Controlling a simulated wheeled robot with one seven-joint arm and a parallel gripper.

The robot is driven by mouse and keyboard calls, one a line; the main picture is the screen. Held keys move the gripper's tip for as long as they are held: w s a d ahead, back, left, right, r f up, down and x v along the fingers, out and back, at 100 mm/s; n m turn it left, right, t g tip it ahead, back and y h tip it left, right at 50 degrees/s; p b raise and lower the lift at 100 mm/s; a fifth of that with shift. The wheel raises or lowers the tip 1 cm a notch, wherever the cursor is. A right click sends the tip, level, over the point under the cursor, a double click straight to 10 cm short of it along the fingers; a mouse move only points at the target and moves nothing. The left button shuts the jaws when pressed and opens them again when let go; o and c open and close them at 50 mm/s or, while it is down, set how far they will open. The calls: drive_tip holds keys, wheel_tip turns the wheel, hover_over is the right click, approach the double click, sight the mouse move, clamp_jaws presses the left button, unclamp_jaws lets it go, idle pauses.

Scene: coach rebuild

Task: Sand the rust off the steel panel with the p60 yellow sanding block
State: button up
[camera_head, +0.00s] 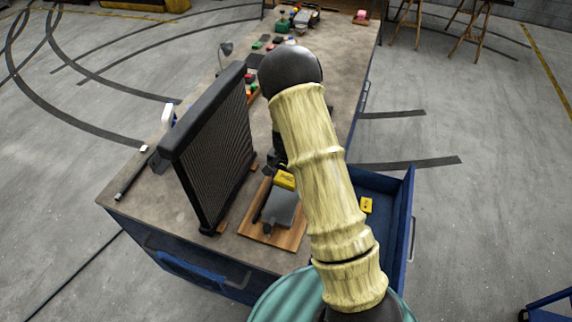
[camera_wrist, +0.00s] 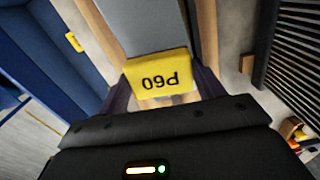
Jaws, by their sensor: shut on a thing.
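The yellow sanding block (camera_wrist: 158,72), marked P60, is between the fingers of my gripper (camera_wrist: 163,88) in the wrist view. My gripper is shut on it. The block also shows in the head view (camera_head: 284,179), at the far end of the grey steel panel (camera_head: 284,208). The panel lies on a wooden board (camera_head: 262,235) on the bench and shows in the wrist view (camera_wrist: 145,25) just beyond the block. I cannot tell whether the block touches the panel. I can make out no clear rust on the visible part. My arm hides part of the bench.
A tall black radiator (camera_head: 205,145) stands upright left of the board. An open blue drawer (camera_head: 408,215) at the right holds another yellow block (camera_head: 366,205). Small tools and coloured items (camera_head: 275,43) lie farther back on the bench (camera_head: 150,195).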

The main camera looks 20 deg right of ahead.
drive_tip(key=shift+w+r+p, duration=0.1)
drive_tip(key=shift+r+p, duration=0.4)
drive_tip(key=shift+r, duration=0.4)
drive_tip(key=shift+r+p, duration=0.7)
drive_tip(key=shift+r, duration=0.4)
drive_tip(key=shift+f, duration=0.1)
